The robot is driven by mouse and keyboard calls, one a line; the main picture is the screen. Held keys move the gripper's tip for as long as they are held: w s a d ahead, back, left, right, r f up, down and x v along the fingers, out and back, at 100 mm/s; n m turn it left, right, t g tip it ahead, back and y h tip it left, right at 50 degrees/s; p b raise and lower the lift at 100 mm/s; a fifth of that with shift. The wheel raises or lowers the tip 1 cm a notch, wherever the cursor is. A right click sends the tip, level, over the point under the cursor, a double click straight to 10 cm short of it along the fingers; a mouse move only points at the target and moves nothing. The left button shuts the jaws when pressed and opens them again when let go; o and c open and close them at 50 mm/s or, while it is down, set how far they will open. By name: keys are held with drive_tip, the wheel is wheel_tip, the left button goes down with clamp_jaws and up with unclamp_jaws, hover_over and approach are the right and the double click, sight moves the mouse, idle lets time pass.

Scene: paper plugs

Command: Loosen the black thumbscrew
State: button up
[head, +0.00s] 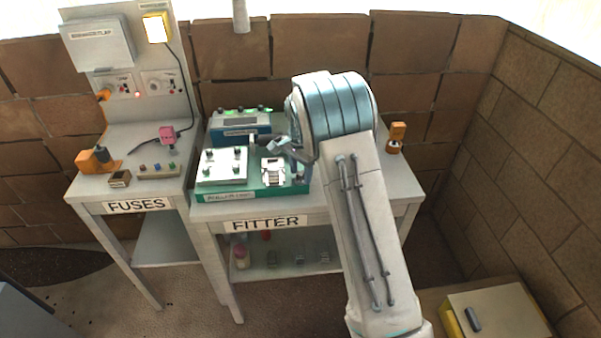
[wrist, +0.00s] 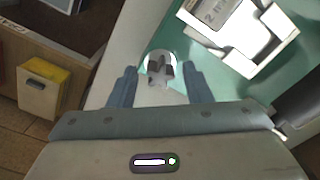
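The thumbscrew (wrist: 160,72), a dark grey winged knob, shows in the wrist view on a round white patch at the green fixture's edge. My gripper (wrist: 159,68) is open, one blue-grey finger on each side of it. A gap shows between each finger and the thumbscrew, so they look apart. I cannot tell the height of the fingertips above it. In the head view my arm's end is over the right part of the green fixture (head: 240,196) on the FITTER table (head: 213,212). The thumbscrew cannot be made out there.
A white bracket with a labelled block (wrist: 250,35) lies on the fixture, right of the fingers in the wrist view. A white plate with pegs (head: 221,167) is on the fixture's left. A blue box with green lights (head: 228,124) stands behind. An orange item (head: 397,133) stands at right.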

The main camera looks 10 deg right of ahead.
sight(301, 173)
drive_tip(key=c, duration=0.8)
drive_tip(key=shift+n, duration=0.8)
drive_tip(key=o, duration=1)
drive_tip(key=shift+r+p, duration=1.15)
drive_tip(key=shift+r, duration=0.9)
